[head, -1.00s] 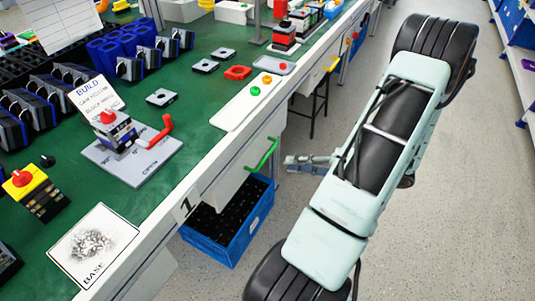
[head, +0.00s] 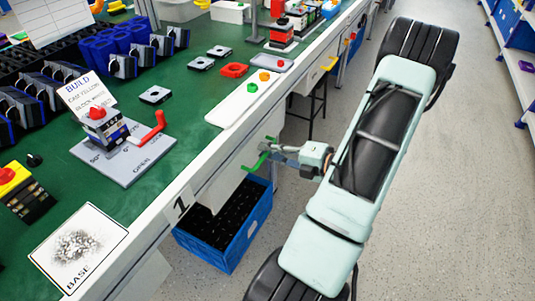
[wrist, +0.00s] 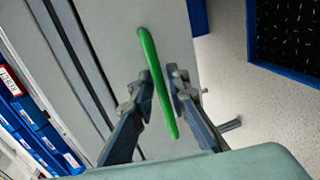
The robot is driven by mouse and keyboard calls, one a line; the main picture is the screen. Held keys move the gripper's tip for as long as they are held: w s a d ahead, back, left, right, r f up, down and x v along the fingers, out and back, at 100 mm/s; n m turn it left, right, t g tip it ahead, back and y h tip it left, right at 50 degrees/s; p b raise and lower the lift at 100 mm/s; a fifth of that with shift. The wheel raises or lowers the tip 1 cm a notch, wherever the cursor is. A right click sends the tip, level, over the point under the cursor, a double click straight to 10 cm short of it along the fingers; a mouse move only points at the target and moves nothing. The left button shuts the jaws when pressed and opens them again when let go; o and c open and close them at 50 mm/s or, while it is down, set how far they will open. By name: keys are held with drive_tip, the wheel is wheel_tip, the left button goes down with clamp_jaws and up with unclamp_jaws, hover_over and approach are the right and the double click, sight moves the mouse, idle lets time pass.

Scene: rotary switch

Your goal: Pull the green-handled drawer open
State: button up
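The green handle (head: 254,163) is a bar on the white drawer front (head: 232,183) under the bench's edge. In the wrist view the handle (wrist: 158,82) runs slanting between the two dark fingers of my gripper (wrist: 161,72). The fingertips are close on either side of it, but I cannot tell whether both touch it. In the head view my gripper (head: 268,150) is at the upper part of the handle, and the fingers partly cover the bar. I see no clear gap showing the drawer pulled out.
A blue crate (head: 243,236) stands on the floor below the drawer, near my gripper. The green bench top (head: 150,205) holds a grey plate with a red lever (head: 152,128). The floor (head: 450,200) right of my arm is clear.

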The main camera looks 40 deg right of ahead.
drive_tip(key=shift+w, duration=0.15)
drive_tip(key=shift+c, duration=0.6)
clamp_jaws()
